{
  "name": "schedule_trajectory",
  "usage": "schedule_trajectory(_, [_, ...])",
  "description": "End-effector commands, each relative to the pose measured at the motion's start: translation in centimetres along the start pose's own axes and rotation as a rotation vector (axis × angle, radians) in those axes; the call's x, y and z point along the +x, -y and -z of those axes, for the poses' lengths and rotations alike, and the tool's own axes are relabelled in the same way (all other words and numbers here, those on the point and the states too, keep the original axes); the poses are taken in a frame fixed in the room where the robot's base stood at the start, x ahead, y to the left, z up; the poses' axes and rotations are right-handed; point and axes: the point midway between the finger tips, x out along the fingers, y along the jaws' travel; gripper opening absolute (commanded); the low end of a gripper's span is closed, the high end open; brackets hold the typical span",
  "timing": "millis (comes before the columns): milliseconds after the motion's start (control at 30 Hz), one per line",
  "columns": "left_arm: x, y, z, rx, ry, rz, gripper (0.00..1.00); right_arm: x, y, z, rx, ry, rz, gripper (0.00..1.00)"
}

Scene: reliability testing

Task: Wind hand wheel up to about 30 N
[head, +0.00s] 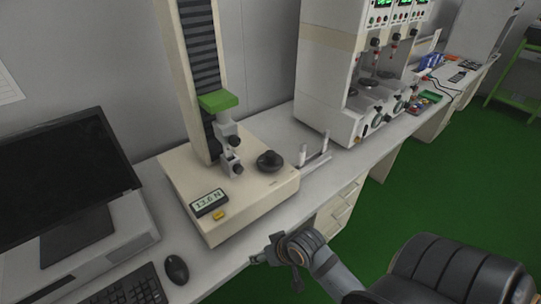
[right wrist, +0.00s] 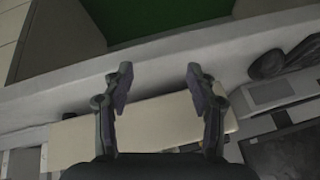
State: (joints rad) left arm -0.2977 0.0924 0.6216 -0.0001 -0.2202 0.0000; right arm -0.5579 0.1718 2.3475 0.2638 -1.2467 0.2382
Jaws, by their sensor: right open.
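The cream test stand (head: 240,205) has a tall column, a green crosshead (head: 218,101) and grey grips (head: 231,157) below it. A small display (head: 209,202) on its base shows digits with an N; I cannot read them surely. A round black knob (head: 269,160) sits on the base top. Metal arms with two upright pale handles (head: 303,153) stick out at the base's right side; this looks like the hand wheel. My right gripper (head: 263,258) is low before the stand's front, away from the handles. In the right wrist view it is open and empty (right wrist: 160,82), with the cream base (right wrist: 160,122) beyond.
A monitor (head: 65,175), keyboard (head: 125,288) and mouse (head: 176,269) occupy the bench at left. A large white instrument (head: 328,75) stands behind and right of the stand. Drawers (head: 340,212) are under the bench edge. Green floor (head: 440,180) is open at right.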

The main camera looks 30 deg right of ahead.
Motion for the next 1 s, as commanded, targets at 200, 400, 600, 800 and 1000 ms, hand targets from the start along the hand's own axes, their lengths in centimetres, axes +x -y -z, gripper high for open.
schedule_trajectory(200, [0.1, -1.3, -0.2, -0.006, 0.002, -0.016, 0.4, -1.6, 6.4, 5.5, 0.426, -0.172, 0.392, 0.58])
schedule_trajectory(400, [0.1, -1.3, 0.0, -0.006, -0.001, -0.015, 0.4, -4.1, 7.5, 11.8, 1.026, -0.243, 0.793, 0.58])
schedule_trajectory(600, [0.1, -0.7, 0.0, -0.003, 0.0, -0.008, 0.4, -6.7, -0.8, 18.7, 1.927, -0.277, 1.254, 0.58])
schedule_trajectory(800, [0.1, -0.9, -0.2, -0.005, 0.003, -0.011, 0.4, -6.5, -9.7, 20.0, 2.483, -0.35, 1.512, 0.58])
schedule_trajectory(1000, [0.1, -1.0, -0.2, -0.005, 0.003, -0.012, 0.4, -6.3, -11.2, 19.9, 2.57, -0.37, 1.555, 0.58])
